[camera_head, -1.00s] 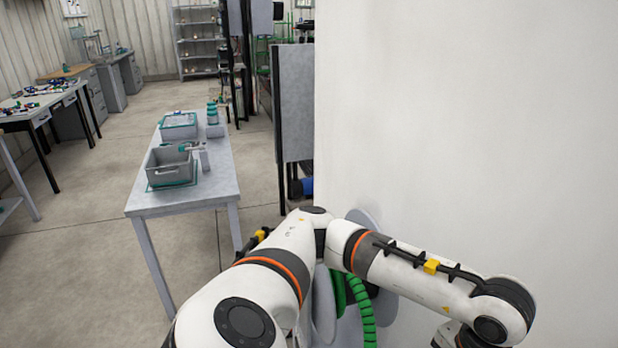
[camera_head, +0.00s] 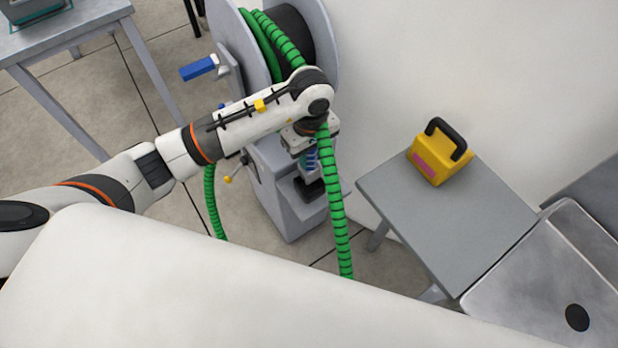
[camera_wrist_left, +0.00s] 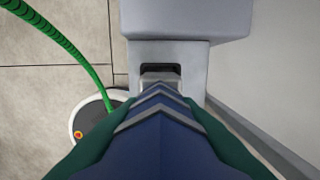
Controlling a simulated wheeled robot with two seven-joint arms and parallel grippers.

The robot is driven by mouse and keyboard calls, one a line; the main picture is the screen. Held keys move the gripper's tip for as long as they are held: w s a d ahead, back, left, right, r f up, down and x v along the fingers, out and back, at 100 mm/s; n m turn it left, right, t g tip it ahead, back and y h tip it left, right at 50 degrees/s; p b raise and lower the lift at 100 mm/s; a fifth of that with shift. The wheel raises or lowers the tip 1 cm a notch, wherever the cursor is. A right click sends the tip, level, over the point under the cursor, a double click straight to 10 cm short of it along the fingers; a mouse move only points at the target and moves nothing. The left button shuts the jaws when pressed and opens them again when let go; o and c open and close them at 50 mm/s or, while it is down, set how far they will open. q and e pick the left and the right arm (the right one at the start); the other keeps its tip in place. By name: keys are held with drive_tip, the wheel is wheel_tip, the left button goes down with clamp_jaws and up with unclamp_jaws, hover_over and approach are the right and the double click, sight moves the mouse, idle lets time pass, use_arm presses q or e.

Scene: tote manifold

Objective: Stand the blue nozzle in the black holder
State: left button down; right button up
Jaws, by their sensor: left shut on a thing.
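My left gripper (camera_head: 311,150) points down in front of the hose reel and is shut on the blue nozzle (camera_head: 312,162), which shows only in part under the wrist. In the left wrist view the blue nozzle (camera_wrist_left: 165,150), with grey ridges, fills the space between the green fingers of the left gripper (camera_wrist_left: 162,108). The black holder (camera_head: 309,188) sits on a grey ledge of the reel stand, just below the nozzle. Its dark opening (camera_wrist_left: 160,68) shows ahead of the nozzle tip in the left wrist view. The nozzle appears above the holder, apart from it. My right gripper is out of view.
The green hose (camera_head: 336,215) hangs beside the gripper from the grey reel (camera_head: 222,40) with its blue-handled crank (camera_head: 198,68). A grey table (camera_head: 440,215) with a yellow box (camera_head: 438,155) stands right. A white wall is behind. Another table (camera_head: 60,40) is far left.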

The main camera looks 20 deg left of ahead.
sight(310, 170)
use_arm(q)
wheel_tip(310, 170, down, 7)
drive_tip(key=shift+r, duration=0.1)
idle(0.3)
drive_tip(key=shift+f, duration=0.25)
drive_tip(key=c, duration=1.1)
unclamp_jaws()
drive_tip(key=shift+r, duration=0.25)
wheel_tip(310, 170, up, 12)
drive_tip(key=shift+f, duration=0.1)
